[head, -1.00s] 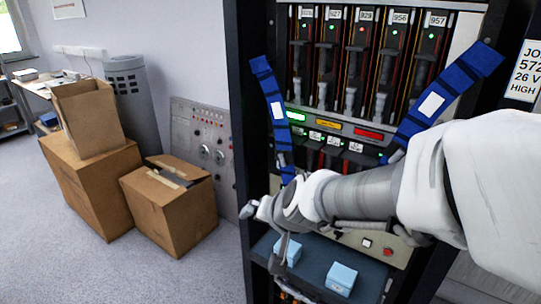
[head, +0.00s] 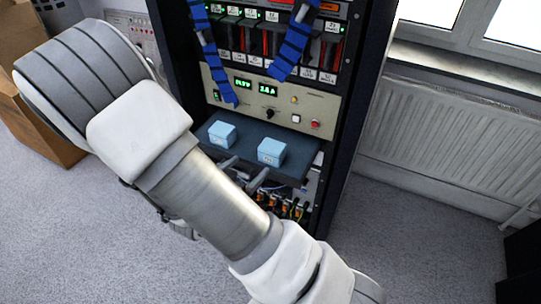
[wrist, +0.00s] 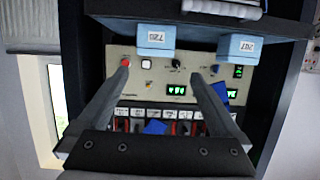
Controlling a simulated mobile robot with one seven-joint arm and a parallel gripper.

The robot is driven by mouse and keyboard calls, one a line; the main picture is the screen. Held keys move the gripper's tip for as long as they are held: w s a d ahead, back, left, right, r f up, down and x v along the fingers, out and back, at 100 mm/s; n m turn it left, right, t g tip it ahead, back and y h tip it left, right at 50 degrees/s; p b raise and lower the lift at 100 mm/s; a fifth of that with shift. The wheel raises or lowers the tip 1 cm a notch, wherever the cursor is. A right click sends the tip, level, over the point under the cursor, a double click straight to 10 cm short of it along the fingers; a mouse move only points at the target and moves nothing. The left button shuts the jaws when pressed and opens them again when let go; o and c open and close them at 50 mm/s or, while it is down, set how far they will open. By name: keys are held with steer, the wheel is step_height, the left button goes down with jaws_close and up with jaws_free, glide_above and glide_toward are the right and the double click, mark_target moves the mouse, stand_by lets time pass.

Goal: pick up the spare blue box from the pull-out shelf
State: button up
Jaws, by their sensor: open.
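Two light blue boxes sit apart on the dark pull-out shelf (head: 245,149) of the rack: a left box (head: 222,134) and a right box (head: 271,152). I cannot tell which is the spare. My gripper (head: 243,172) is open and empty at the shelf's front edge, with its fingers pointing toward the rack. The wrist view is upside down. There, one labelled box (wrist: 155,40) is at the left and the other (wrist: 240,48) at the right. My gripper (wrist: 160,72) has its fingers spread, with nothing visible between them.
A control panel (head: 270,105) with green displays is behind the shelf. Blue straps (head: 292,45) hang in front of the rack modules. Loose wiring (head: 285,205) shows below the shelf. A radiator (head: 450,130) is at the right, and a cardboard box (head: 40,130) at the left.

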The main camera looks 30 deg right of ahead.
mark_target(267, 152)
steer(key=shift+h, duration=0.3)
steer(key=b+x, duration=0.2)
steer(key=x, duration=1)
steer(key=shift+s+d+f+b, duration=0.15)
steer(key=shift+d+b, duration=0.05)
steer(key=shift+b, duration=0.1)
steer(key=x, duration=0.2)
steer(key=b+x, duration=0.1)
steer(key=x, duration=0.2)
steer(key=shift+s+d+f, duration=0.1)
steer(key=shift+f, duration=0.15)
steer(key=c, duration=1.1)
steer(key=shift+c, duration=0.7)
steer(key=shift+r, duration=0.15)
